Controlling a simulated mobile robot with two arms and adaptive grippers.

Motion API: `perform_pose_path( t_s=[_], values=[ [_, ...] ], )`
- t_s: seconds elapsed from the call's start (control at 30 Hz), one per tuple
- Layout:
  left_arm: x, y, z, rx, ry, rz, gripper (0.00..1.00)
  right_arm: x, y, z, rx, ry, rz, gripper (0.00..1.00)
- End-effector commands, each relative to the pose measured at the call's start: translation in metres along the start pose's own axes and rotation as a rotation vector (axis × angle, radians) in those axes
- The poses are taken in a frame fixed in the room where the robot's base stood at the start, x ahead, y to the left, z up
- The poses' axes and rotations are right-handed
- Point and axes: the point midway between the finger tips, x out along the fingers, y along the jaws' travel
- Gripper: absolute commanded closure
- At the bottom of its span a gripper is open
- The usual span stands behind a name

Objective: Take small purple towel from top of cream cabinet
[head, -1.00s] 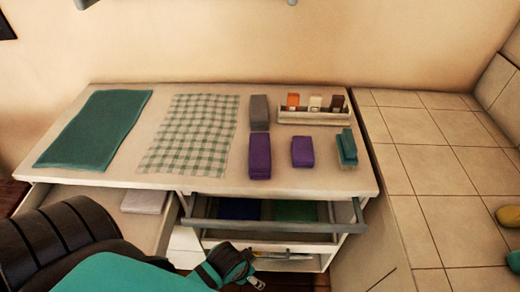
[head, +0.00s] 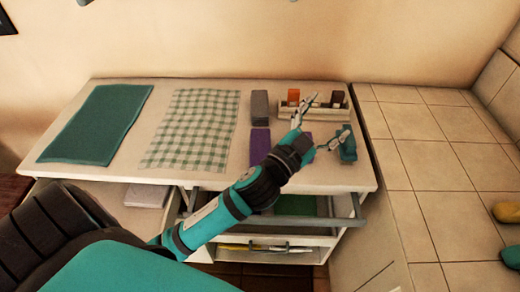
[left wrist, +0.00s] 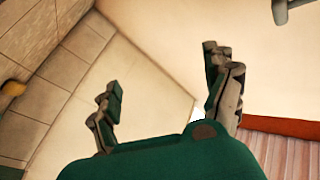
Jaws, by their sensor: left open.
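The small purple towel (head: 309,137) lies on top of the cream cabinet (head: 340,180), right of a longer purple towel (head: 258,143). In the head view my left gripper covers most of it, and only a little purple shows. My left gripper (head: 329,116) is open and empty, with its fingers spread above the right part of the cabinet top. One finger overlaps the caddy in the picture and the other overlaps the teal stack. In the left wrist view the open gripper (left wrist: 165,85) has nothing between its fingers, and no towel shows there. My right gripper is not in view.
A caddy with bottles (head: 335,112) stands behind, a teal stack (head: 347,149) to the right, a grey folded towel (head: 260,108) to the left. A checkered cloth (head: 190,130) and a green towel (head: 95,125) lie further left. Drawers stand open at the front (head: 340,222).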

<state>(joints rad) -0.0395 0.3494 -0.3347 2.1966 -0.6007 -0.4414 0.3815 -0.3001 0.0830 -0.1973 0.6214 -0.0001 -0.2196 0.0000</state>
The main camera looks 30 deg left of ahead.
Motion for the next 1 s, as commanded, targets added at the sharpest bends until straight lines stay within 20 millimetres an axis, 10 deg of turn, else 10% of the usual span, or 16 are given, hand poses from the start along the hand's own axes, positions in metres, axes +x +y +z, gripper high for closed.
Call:
perform_pose_path(
  t_s=[0.1, 0.23, 0.47, 0.7, 1.0],
  values=[
    [0.024, 0.021, -0.083, 0.175, 0.392, 0.132, 0.15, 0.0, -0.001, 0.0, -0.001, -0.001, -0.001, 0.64],
    [0.016, 0.068, -0.13, 0.4, 0.717, 0.388, 0.15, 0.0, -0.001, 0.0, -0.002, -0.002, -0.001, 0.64],
    [-0.009, 0.114, -0.074, 0.887, 0.879, 1.038, 0.15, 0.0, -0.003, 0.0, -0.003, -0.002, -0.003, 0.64],
    [-0.012, 0.007, 0.048, 1.29, 0.36, 1.671, 0.15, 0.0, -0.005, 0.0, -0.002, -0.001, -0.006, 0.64],
    [-0.031, -0.124, 0.083, 1.358, -0.261, 1.92, 0.15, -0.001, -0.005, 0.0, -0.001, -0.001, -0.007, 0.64]
  ],
)
